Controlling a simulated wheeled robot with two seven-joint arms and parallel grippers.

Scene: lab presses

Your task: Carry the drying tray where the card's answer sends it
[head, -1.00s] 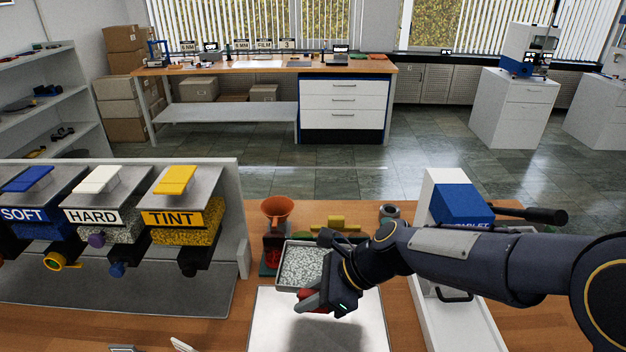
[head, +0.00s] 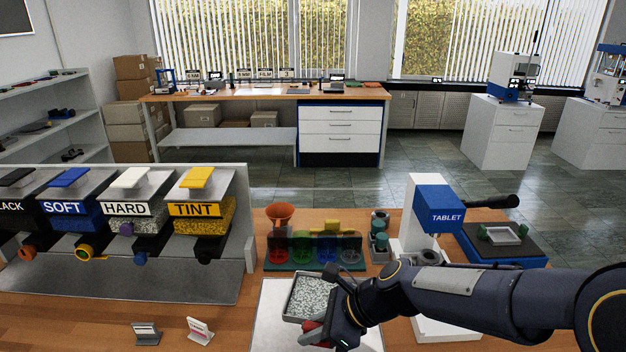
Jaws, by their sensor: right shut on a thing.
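The drying tray (head: 293,320), a shallow grey tray full of pale speckled granules, is held over the white mat (head: 268,335) in front of me. My right gripper (head: 318,328) is shut on the tray's near right side; the fingers partly hide that edge. I cannot tell whether the tray touches the mat. Two small cards stand on the bench at the lower left: a grey one (head: 146,333) and a white one with pink marks (head: 200,330). Their writing is too small to read. My left gripper is not in view.
Hoppers marked SOFT (head: 62,208), HARD (head: 125,209) and TINT (head: 195,210) stand at left. Coloured jars (head: 326,247) and an orange funnel (head: 280,215) stand behind the mat. A TABLET press (head: 436,215) and a blue-based scale-like device (head: 505,250) are at right.

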